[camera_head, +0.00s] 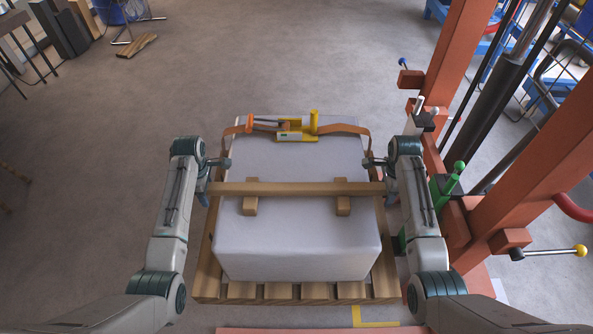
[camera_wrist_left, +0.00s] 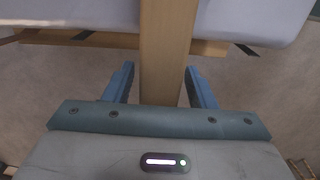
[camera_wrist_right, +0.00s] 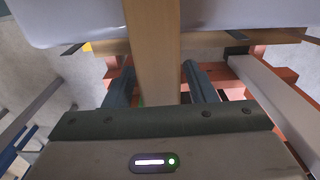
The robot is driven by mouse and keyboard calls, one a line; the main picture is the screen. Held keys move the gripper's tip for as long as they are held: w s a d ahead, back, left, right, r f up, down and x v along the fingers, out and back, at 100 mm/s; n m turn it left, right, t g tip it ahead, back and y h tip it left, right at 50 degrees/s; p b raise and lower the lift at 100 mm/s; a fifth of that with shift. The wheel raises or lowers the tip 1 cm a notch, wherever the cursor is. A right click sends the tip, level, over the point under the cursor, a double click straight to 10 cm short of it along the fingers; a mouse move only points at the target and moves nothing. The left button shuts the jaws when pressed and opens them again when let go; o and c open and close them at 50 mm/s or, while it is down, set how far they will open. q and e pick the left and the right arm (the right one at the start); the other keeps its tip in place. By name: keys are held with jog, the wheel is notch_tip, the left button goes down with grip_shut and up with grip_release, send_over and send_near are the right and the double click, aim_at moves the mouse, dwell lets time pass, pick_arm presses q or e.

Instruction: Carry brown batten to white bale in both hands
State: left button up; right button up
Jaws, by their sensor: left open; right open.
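The brown batten (camera_head: 295,188) lies crosswise over the white bale (camera_head: 297,245), its ends reaching past both sides. Two small wooden blocks (camera_head: 249,207) (camera_head: 343,204) show at its near edge; I cannot tell whether it rests on them. My left gripper (camera_head: 214,180) is open at the left end; in the left wrist view its fingers stand either side of the batten (camera_wrist_left: 164,60), with gaps. My right gripper (camera_head: 380,178) is open at the right end; in the right wrist view its fingers straddle the batten (camera_wrist_right: 154,50), with gaps.
The bale sits on a wooden pallet (camera_head: 278,291). An orange strap with a yellow-handled tool (camera_head: 297,132) lies across the bale's far part. An orange machine frame (camera_head: 540,190) with levers stands close to my right arm. The floor at left is mostly clear.

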pick_arm(q)
jog(key=shift+r, duration=0.1)
notch_tip(320, 180, up, 12)
jog(key=shift+f, duration=0.2)
jog(key=shift+r, duration=0.1)
pick_arm(e)
notch_tip(320, 180, up, 12)
dwell(0.4)
dwell(0.3)
